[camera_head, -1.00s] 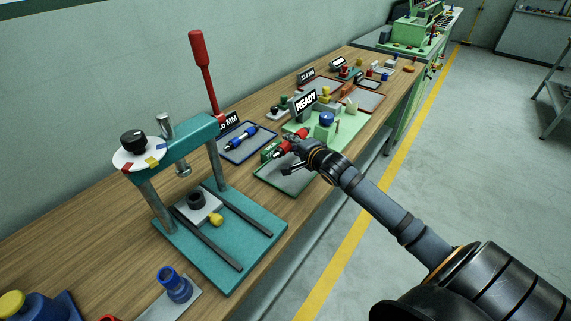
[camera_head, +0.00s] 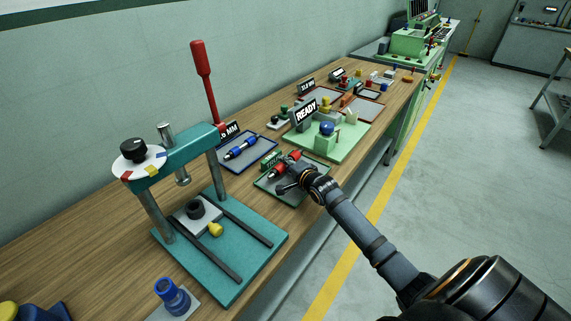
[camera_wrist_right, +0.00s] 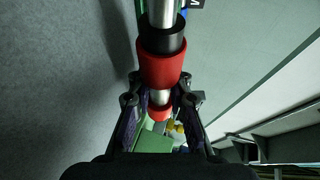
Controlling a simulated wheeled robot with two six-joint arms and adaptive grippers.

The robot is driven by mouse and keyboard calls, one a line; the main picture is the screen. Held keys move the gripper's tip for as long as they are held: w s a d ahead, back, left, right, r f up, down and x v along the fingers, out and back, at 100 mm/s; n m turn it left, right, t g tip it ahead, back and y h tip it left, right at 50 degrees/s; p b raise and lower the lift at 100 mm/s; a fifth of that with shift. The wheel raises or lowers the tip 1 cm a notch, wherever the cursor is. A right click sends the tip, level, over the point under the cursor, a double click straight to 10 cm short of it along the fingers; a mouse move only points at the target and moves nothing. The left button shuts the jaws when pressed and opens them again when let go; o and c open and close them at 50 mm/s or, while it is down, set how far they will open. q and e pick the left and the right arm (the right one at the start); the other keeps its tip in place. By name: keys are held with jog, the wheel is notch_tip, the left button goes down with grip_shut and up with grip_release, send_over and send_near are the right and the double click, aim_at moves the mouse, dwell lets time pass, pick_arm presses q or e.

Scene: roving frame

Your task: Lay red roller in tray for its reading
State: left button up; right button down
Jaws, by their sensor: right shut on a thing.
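The red roller (camera_head: 281,170) has red bands, a black collar and bare metal sections. My right gripper (camera_head: 290,181) is shut on it, over the grey tray with a green rim (camera_head: 266,184). In the right wrist view the roller (camera_wrist_right: 160,68) runs lengthwise between the two fingers of my right gripper (camera_wrist_right: 160,98). A dark shadow lies on the grey surface beside it. I cannot tell whether the roller touches the tray floor. My left gripper is not in view.
A blue roller (camera_head: 241,148) lies in a blue-rimmed tray (camera_head: 262,156) to the left. A teal press (camera_head: 250,268) with a red lever stands nearer. A green base with a READY sign (camera_head: 306,112) is behind the tray. More trays and small parts crowd the bench's far end.

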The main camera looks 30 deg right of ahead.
jog(key=shift+f, duration=0.15)
jog(key=shift+f, duration=0.35)
jog(key=c, duration=1.3)
grip_release()
jog(key=shift+o, duration=0.2)
jog(key=shift+r, duration=0.55)
jog(key=p+v, duration=0.4)
jog(key=v, duration=0.6)
jog(key=shift+s+r+p, duration=0.3)
jog(key=shift+p, duration=0.05)
jog(key=shift+s+p, duration=0.35)
jog(key=shift+s, duration=0.35)
